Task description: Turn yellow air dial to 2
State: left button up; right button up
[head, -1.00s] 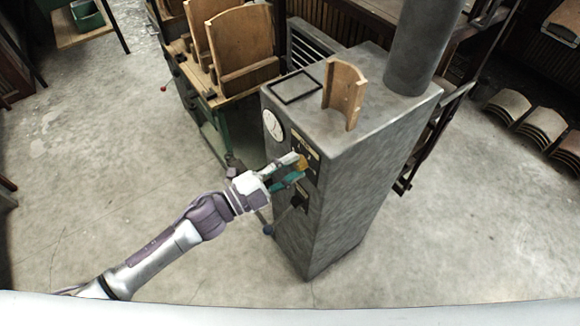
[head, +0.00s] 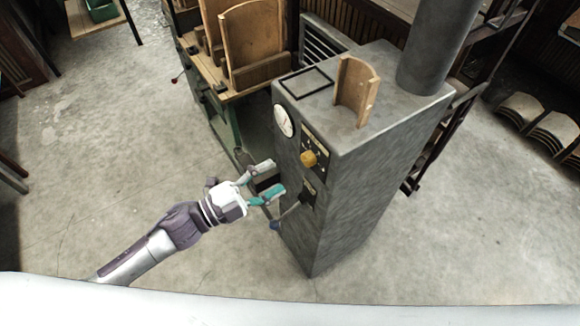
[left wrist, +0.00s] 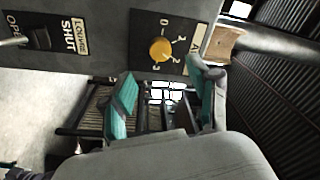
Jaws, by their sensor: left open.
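The yellow air dial (head: 309,158) is a round knob on the side of the grey metal cabinet (head: 345,190), below a white gauge. In the left wrist view the yellow dial (left wrist: 160,50) sits on a dark plate with numbers around it, 0 and 3 among them. I cannot clearly tell which number it points to. My left gripper (head: 271,180) is open and empty, to the left of and below the dial, not touching it. Its two teal fingers also show spread apart in the left wrist view (left wrist: 165,95). My right gripper is not in view.
A louvre lever (head: 290,213) sticks out of the cabinet below the dial, close to my left gripper. A curved wooden piece (head: 356,90) stands on the cabinet top. A bench with wooden panels (head: 255,45) stands behind. The floor at left is clear.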

pick_arm(q)
jog(key=shift+v, duration=2.35)
jog(key=w+a+f+n+t+y, duration=0.1)
jog(key=w+a+f+n+y, duration=0.15)
jog(key=f, duration=0.35)
jog(key=w+a+f+n+t+y, duration=0.2)
jog(key=a+f+n+y, duration=0.2)
jog(key=f, duration=0.2)
jog(key=s+a+f+n+g+y, duration=0.1)
jog(key=s+a+f+n+y, duration=0.2)
jog(key=f, duration=0.6)
jog(key=s+a+f+n+g+y, duration=0.1)
jog(key=s+a+f+n+y, duration=0.2)
jog(key=f, duration=0.5)
jog(key=s+a+f+n+g+y, duration=0.2)
jog(key=s+a+f+n+g, duration=0.15)
jog(key=s+f, duration=0.5)
jog(key=s+d+f+n+g, duration=0.1)
jog(key=s+f+n+g, duration=0.2)
jog(key=s+f, duration=0.3)
jog(key=s+d+f+n+g+y, duration=0.1)
jog(key=s+f+g, duration=0.3)
jog(key=s, duration=1.2)
notch_tip(320, 180, down, 2)
jog(key=shift+s+d+f+n, duration=0.25)
jog(key=shift+s+d+n, duration=0.25)
jog(key=shift+n, duration=0.4)
jog(key=shift+w+d+y, duration=0.1)
jog(key=shift+w+y, duration=0.05)
jog(key=shift+y, duration=0.1)
